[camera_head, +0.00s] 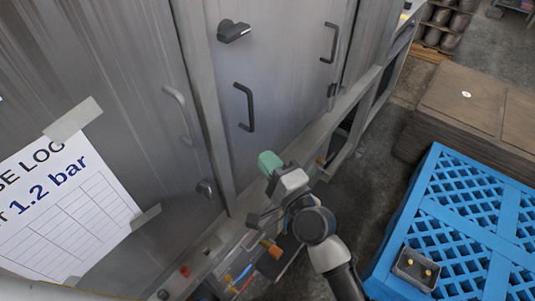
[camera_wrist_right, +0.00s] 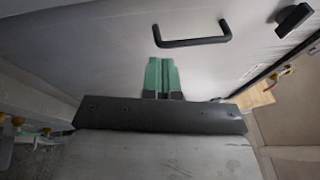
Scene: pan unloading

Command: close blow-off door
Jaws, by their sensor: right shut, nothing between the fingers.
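A grey metal door (camera_head: 279,75) stands in the cabinet front; it also fills the upper part of the right wrist view (camera_wrist_right: 110,50). A black bar handle (camera_head: 250,108) is on its left side and shows in the wrist view (camera_wrist_right: 192,42). A dark turn latch (camera_head: 233,31) is above it, also in the wrist view (camera_wrist_right: 292,18). I cannot tell for sure whether the door sits fully flush. My right gripper (camera_head: 269,162) has green fingers (camera_wrist_right: 161,77), shut and empty, by the door's lower part, below the handle. Contact with the door is unclear. My left gripper is out of view.
A grey panel at left carries a paper log sheet (camera_head: 70,217) and a pale handle (camera_head: 181,110). A bin of tools (camera_head: 252,270) is below my right arm. A blue pallet (camera_head: 460,215) bearing a small basket (camera_head: 414,269) stands right. Brown stacked sheets (camera_head: 470,95) are behind it.

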